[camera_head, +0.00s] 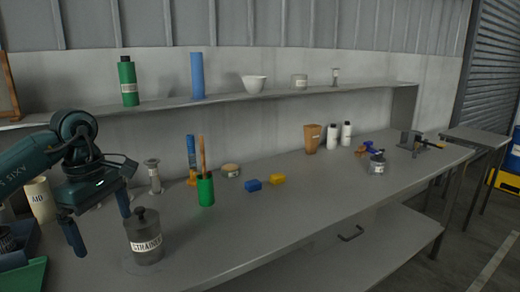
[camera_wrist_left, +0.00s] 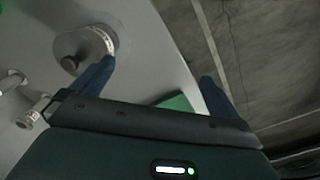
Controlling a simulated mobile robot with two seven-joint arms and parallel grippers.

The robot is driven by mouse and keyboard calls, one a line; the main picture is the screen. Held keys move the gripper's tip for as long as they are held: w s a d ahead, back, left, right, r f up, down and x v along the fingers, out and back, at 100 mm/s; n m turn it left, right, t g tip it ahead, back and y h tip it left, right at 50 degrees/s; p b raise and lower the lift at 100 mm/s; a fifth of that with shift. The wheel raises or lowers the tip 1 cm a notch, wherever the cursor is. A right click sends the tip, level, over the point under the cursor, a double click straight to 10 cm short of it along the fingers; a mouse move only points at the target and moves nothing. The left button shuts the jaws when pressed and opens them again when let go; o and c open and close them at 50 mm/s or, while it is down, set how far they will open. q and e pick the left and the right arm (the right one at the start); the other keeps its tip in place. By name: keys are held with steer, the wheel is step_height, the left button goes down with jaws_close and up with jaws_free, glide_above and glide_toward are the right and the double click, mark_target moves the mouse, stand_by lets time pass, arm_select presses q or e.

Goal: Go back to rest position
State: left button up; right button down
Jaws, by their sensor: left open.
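My left gripper (camera_head: 102,232) hangs over the left end of the grey workbench (camera_head: 250,225), its two blue fingers spread apart with nothing between them. A dark lidded jar labelled "STRAINER" (camera_head: 146,242) stands upright just right of the fingers. In the left wrist view the fingers (camera_wrist_left: 157,70) are also apart, and one overlaps the jar (camera_wrist_left: 103,38). I cannot tell whether that finger touches the jar. My right gripper is not in view.
A green tray (camera_head: 22,276) lies at the lower left and a cream container (camera_head: 40,200) stands behind the arm. A green cup (camera_head: 205,191) and blue and yellow blocks (camera_head: 253,185) stand mid-bench. A shelf (camera_head: 300,93) runs behind. The bench's front middle is clear.

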arm_select(q)
steer(key=s+d+f+g+h, duration=0.1)
steer(key=d+f+h, duration=0.55)
steer(key=d, duration=0.65)
steer(key=s+d+n+t+h+p, duration=0.1)
steer(key=s+d+n+h, duration=0.3)
steer(key=d+n+h, duration=0.3)
steer(key=s+d+n+h, duration=0.3)
steer(key=d+n+h, duration=0.15)
steer(key=d, duration=0.55)
steer(key=a+f+n+t+y, duration=0.35)
steer(key=n+t, duration=0.25)
steer(key=n, duration=0.5)
steer(key=a+f+n+t+y+p, duration=0.1)
steer(key=a+f+n+t+y, duration=0.25)
steer(key=n, duration=0.65)
steer(key=a+f+n+t+y, duration=0.2)
steer(key=f+n+t+y, duration=0.15)
steer(key=n+t, duration=0.55)
steer(key=s+a+f+n+g+y, duration=0.2)
steer(key=s+f+n+g, duration=0.2)
steer(key=s+f+n, duration=0.1)
steer(key=s+a+f+n+g+y, duration=0.2)
steer(key=s+f+n, duration=0.4)
steer(key=f, duration=0.3)
steer(key=shift+s+a+f+n+g, duration=0.3)
steer(key=shift+a+n+g, duration=0.3)
steer(key=shift+g, duration=0.35)
steer(key=shift+y, duration=0.25)
